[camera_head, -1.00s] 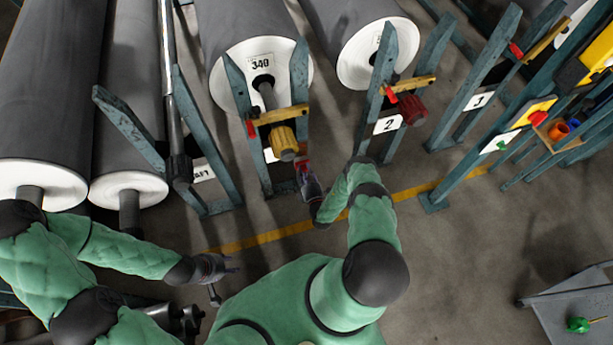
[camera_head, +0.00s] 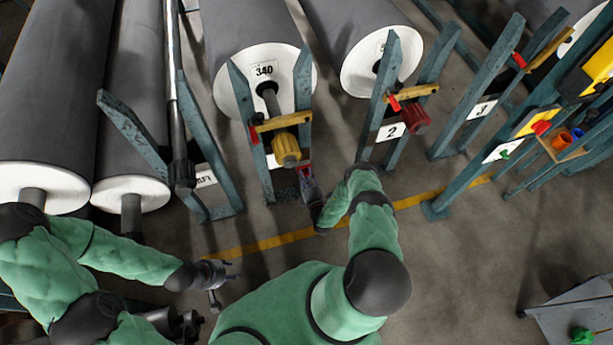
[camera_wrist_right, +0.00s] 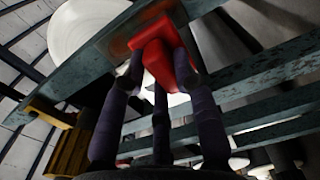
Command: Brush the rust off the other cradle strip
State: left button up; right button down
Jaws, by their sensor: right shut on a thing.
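My right gripper (camera_head: 305,172) is at the lower right of the stand in front of the roll marked 340 (camera_head: 265,90), below the yellow knob (camera_head: 286,150). In the right wrist view its dark fingers (camera_wrist_right: 160,75) are shut on a red thing (camera_wrist_right: 158,48), which lies against a worn blue-green beam (camera_wrist_right: 95,60). I cannot tell whether bristles touch the metal; the fingers and beam hide that side. My left gripper (camera_head: 226,272) is open and empty above the floor at the lower left.
A yellow bar (camera_head: 280,122) crosses the stand's uprights. A second stand with a red knob (camera_head: 415,118) and sign 2 (camera_head: 391,131) is to the right. Large grey rolls (camera_head: 60,100) fill the left. A grey cart (camera_head: 575,315) is at lower right; floor between is clear.

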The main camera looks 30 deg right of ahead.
jog(key=shift+x, duration=0.8)
